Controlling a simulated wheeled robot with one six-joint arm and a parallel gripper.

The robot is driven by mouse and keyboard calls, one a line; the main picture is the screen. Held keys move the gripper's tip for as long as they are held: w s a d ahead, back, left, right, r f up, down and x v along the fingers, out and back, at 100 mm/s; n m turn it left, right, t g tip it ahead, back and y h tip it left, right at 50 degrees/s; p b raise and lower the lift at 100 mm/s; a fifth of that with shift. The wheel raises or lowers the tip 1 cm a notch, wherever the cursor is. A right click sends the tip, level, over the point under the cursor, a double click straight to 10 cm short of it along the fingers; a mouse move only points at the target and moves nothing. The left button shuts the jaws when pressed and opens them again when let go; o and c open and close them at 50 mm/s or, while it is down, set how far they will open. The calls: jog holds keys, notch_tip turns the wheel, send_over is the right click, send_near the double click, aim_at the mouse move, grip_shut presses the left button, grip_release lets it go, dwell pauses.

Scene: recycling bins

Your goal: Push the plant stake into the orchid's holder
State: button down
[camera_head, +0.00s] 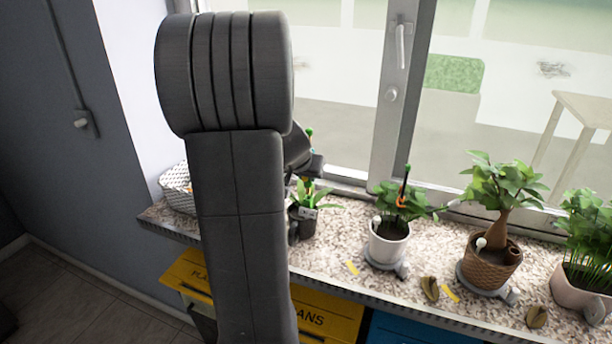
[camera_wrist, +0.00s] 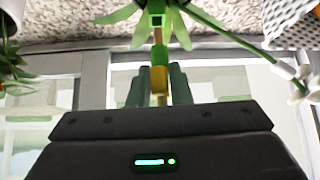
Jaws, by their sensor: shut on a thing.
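The orchid (camera_head: 326,191) stands in a dark pot (camera_head: 303,226) on the sill, partly hidden behind my arm. Its green leaves (camera_wrist: 128,14) and a stem with white buds (camera_wrist: 290,72) show in the wrist view. My gripper (camera_wrist: 158,92) is shut on the plant stake (camera_wrist: 158,38), around its yellow part. The stake's green tip (camera_head: 309,132) shows above my gripper in the head view. A green square holder (camera_wrist: 157,20) sits among the leaves, in line with the stake. I cannot tell how deep the stake is in it.
A white pot plant (camera_head: 388,245) with its own stake, a basket-pot plant (camera_head: 490,265) and another plant (camera_head: 585,240) stand to the right. A white woven basket (camera_head: 176,190) is at the left. The window (camera_head: 385,120) is close behind; yellow bins (camera_head: 330,317) are below.

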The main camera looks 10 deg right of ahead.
aim_at(308, 190)
jog(key=shift+f+b, duration=2.1)
jog(key=shift+b, duration=0.4)
dwell(0.3)
jog(key=c, duration=1.3)
grip_release()
jog(key=shift+o, duration=0.2)
jog(key=shift+r, duration=0.15)
jog(key=v, duration=1.3)
jog(key=shift+s+a+r+p, duration=0.15)
jog(key=shift+s+p, duration=0.15)
jog(key=shift+p, duration=0.05)
jog(key=x, duration=1.4)
jog(key=shift+w+r+b, duration=0.1)
jog(key=shift+b, duration=0.2)
jog(key=shift+r, duration=0.1)
